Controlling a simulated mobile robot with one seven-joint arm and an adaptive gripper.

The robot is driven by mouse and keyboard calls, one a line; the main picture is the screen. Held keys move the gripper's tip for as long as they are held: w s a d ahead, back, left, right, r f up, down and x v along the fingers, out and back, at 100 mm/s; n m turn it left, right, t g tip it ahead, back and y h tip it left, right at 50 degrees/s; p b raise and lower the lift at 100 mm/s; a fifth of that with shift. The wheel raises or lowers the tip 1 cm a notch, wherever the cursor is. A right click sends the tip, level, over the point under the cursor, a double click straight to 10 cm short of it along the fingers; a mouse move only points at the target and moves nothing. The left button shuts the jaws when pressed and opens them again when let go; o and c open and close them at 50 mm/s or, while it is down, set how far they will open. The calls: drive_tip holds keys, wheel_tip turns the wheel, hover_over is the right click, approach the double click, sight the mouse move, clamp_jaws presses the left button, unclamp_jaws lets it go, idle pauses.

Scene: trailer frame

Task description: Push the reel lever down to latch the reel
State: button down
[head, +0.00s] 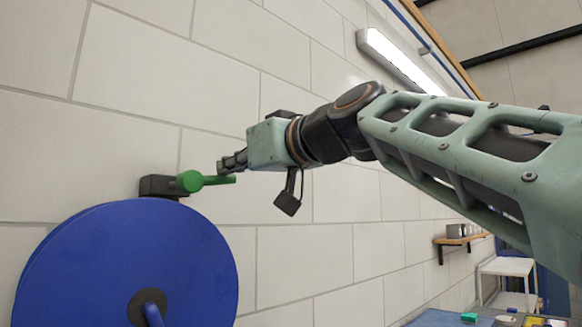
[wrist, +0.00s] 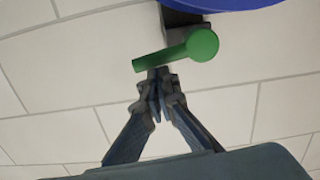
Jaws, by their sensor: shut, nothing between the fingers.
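The green reel lever (head: 200,181) sits on a dark mount (head: 158,186) on the wall, above the blue reel (head: 130,262). In the head view its arm points right and is about level. My gripper (head: 226,163) is shut and empty, just above the lever's free end. In the wrist view the lever (wrist: 180,52) lies across the picture, with the shut fingertips (wrist: 159,74) right by its arm near the free end. I cannot tell whether they touch it. A part of the blue reel (wrist: 225,4) shows at the top edge.
A white block wall (head: 310,250) stands close behind the lever and my gripper. A small shelf (head: 460,240) is on the wall at the right, with a white cart (head: 506,268) beyond it. A blue surface (head: 438,318) with small items lies at the lower right.

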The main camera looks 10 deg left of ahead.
drive_tip(key=shift+w+d+f+m, duration=0.15)
drive_tip(key=shift+f+m, duration=0.3)
drive_tip(key=shift+m, duration=0.25)
wheel_tip(320, 180, up, 5)
drive_tip(key=p, duration=0.3)
drive_tip(key=b+v, duration=0.3)
drive_tip(key=v, duration=0.7)
drive_tip(key=shift+s+d+f, duration=0.25)
drive_tip(key=shift+d+f, duration=0.05)
drive_tip(key=shift+f, duration=0.15)
